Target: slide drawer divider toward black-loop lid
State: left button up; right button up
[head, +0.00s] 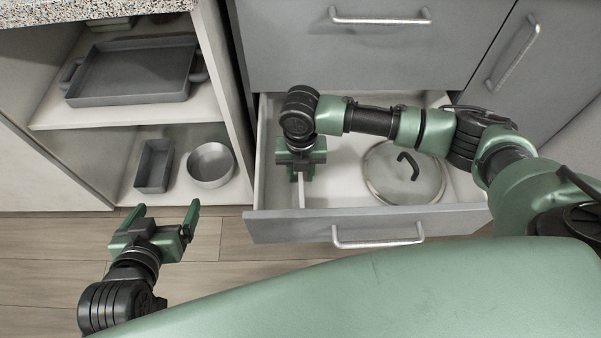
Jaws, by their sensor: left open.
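The open drawer holds a round lid with a black loop handle (428,176), lying in its right part. A thin white drawer divider (301,192) stands in the left part, running front to back, with bare floor between it and the lid. My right gripper (301,170) reaches down into the drawer over the divider. Its fingers are partly hidden by its own body, and I cannot tell whether they touch or grip the divider. My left gripper (164,211) is open and empty, outside the drawer to the left, above the floor.
The drawer front (365,224) with its bar handle is pulled out below a closed drawer (375,50). Open shelves at left hold a grey roasting tray (130,72), a small loaf pan (154,166) and a round pan (210,165). My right arm crosses above the drawer.

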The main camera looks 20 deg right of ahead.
grip_shut()
dwell(1.5)
